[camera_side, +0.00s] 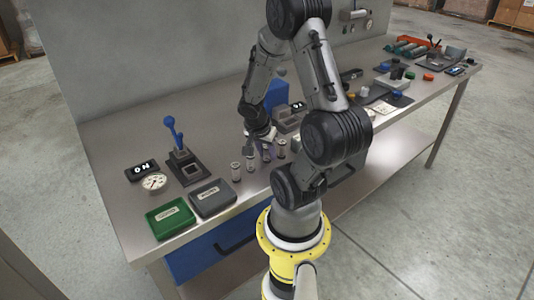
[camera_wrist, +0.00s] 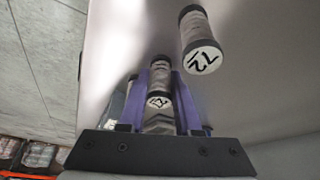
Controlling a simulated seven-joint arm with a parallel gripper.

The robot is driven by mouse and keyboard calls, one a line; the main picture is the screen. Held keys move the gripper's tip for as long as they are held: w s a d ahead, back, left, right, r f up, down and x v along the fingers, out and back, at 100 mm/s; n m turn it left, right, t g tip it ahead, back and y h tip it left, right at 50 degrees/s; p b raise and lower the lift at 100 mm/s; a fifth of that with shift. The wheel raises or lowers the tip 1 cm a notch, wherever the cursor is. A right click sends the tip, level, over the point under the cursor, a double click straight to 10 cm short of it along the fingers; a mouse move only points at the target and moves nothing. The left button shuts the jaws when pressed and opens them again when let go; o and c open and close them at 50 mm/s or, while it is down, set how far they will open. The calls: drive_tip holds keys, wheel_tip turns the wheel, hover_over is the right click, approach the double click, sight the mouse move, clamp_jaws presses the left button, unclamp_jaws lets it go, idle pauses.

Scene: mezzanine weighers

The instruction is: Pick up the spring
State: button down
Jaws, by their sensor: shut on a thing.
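My gripper (camera_side: 262,150) is low over the front of the bench, among a row of small cylinders. In the wrist view its two purple fingers (camera_wrist: 159,106) are shut on a small silvery cylinder (camera_wrist: 158,122) with a marked white end. I cannot tell from its surface whether this is the spring. A dark-ended cylinder (camera_wrist: 194,27) marked like "12" is apart, to the upper right. In the side view, cylinders (camera_side: 236,171) stand left of the gripper and one (camera_side: 281,148) stands right of it.
A green tray (camera_side: 171,234) and a dark grey tray (camera_side: 226,204) lie at the front left. A blue-handled lever stand (camera_side: 186,172), a gauge (camera_side: 154,182) and a small display (camera_side: 141,170) are behind them. More items crowd the right end. The back left of the bench (camera_side: 125,130) is clear.

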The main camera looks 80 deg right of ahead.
drive_tip(key=shift+r, duration=0.1)
drive_tip(key=shift+r, duration=0.5)
wheel_tip(320, 180, up, 2)
drive_tip(key=shift+r, duration=0.15)
drive_tip(key=s+a+r, duration=0.5)
drive_tip(key=a+r, duration=0.4)
drive_tip(key=a, duration=0.4)
drive_tip(key=shift+r, duration=0.25)
